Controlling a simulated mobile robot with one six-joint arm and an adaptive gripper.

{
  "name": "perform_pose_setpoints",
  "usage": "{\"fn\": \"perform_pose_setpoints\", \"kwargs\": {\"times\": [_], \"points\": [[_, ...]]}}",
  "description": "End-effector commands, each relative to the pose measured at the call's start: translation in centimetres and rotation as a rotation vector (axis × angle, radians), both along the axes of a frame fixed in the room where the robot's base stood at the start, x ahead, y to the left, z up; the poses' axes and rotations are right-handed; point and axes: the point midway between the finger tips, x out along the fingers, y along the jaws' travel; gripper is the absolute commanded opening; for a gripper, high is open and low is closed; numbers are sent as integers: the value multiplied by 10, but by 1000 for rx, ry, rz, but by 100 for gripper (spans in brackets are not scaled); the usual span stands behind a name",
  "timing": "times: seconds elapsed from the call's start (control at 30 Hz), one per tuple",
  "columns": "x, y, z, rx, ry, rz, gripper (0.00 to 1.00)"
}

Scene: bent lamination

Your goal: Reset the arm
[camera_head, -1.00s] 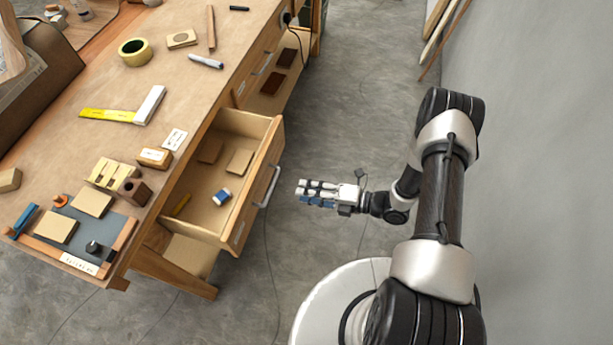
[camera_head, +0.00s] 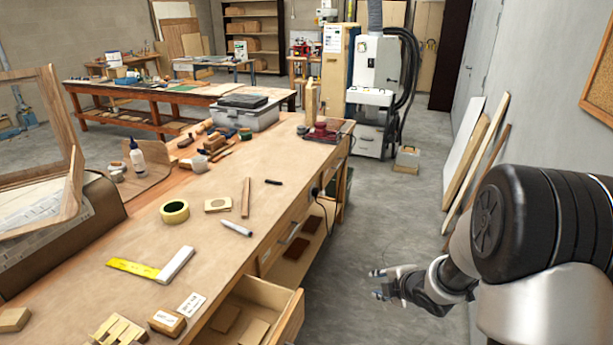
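My arm fills the lower right of the head view, with a dark, thick joint close to the camera. My gripper (camera_head: 378,282) is held out to the left over the grey floor, to the right of the open drawer (camera_head: 283,312) and apart from it. It is small here, and I cannot make out whether its fingers are apart or together. Nothing is clearly visible in it. The workbench (camera_head: 137,232) runs along the left side.
On the bench lie a tape roll (camera_head: 174,211), a yellow-and-white square (camera_head: 176,263), a marker (camera_head: 237,228) and a grey case (camera_head: 244,112). Boards (camera_head: 478,150) lean on the right wall. A dust extractor (camera_head: 374,85) stands at the back.

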Motion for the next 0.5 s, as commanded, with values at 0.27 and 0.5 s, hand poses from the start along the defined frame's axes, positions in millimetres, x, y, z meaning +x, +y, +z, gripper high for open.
{"fn": "perform_pose_setpoints", "kwargs": {"times": [0.27,0.5], "points": [[-59,-27,122,138,38,-564,29],[-160,-16,182,400,105,-1011,29]]}}
